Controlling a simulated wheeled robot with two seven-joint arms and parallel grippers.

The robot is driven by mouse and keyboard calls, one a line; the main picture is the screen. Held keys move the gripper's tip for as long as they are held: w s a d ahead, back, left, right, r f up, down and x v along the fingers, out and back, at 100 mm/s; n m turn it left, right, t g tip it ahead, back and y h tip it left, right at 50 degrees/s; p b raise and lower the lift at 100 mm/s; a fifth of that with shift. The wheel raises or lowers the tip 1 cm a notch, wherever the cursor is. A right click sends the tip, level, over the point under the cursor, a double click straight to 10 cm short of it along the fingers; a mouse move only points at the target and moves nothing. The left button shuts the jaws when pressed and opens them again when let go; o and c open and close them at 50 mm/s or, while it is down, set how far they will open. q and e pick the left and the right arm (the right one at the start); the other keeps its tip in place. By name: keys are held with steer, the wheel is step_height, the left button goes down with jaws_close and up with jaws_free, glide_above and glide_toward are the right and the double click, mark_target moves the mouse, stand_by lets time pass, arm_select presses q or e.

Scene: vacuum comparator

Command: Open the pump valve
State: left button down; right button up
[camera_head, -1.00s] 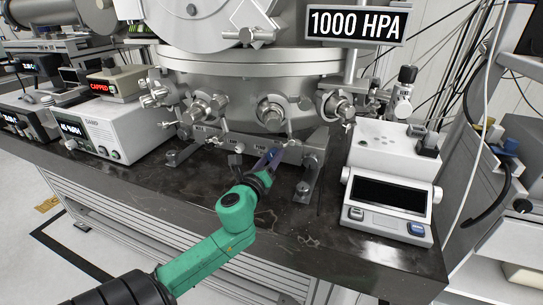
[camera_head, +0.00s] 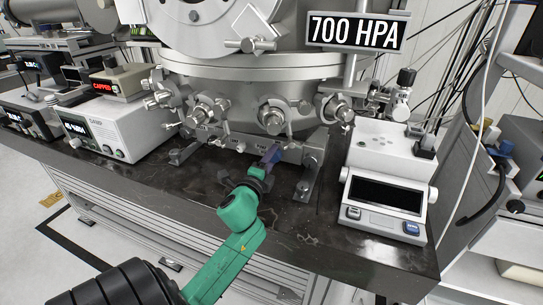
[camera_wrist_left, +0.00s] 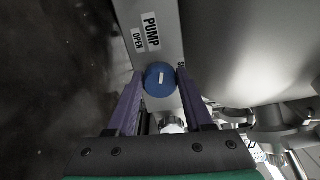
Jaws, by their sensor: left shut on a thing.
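The pump valve's round blue knob (camera_wrist_left: 160,79) shows in the left wrist view, with a short white mark on its face. It sits on a grey panel (camera_wrist_left: 161,15) beside labels reading PUMP and OPEN. My left gripper (camera_wrist_left: 160,74) has its two purple fingers on either side of the knob, shut on it. In the head view my left gripper (camera_head: 271,157) reaches the front of the metal block under the chamber, and its fingers hide most of the knob. My right gripper is in neither view.
A sign (camera_head: 356,33) above the chamber (camera_head: 255,95) reads 700 HPA. A white instrument (camera_head: 388,190) stands to the right of my left arm, and another (camera_head: 105,130) to the left. The dark bench top (camera_head: 150,180) is bare in front. Metal feet (camera_head: 308,178) flank the gripper.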

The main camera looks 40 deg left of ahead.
arm_select(q)
steer(key=shift+n+p, duration=0.3)
steer(key=shift+n, duration=0.9)
steer(key=shift+c, duration=1.5)
jaws_free()
steer(key=b+v, duration=0.1)
steer(key=v, duration=0.6)
steer(key=b+v, duration=0.1)
steer(key=v, duration=0.6)
steer(key=shift+f, duration=0.2)
steer(key=shift+s+d+r, duration=0.15)
steer(key=shift+s, duration=0.15)
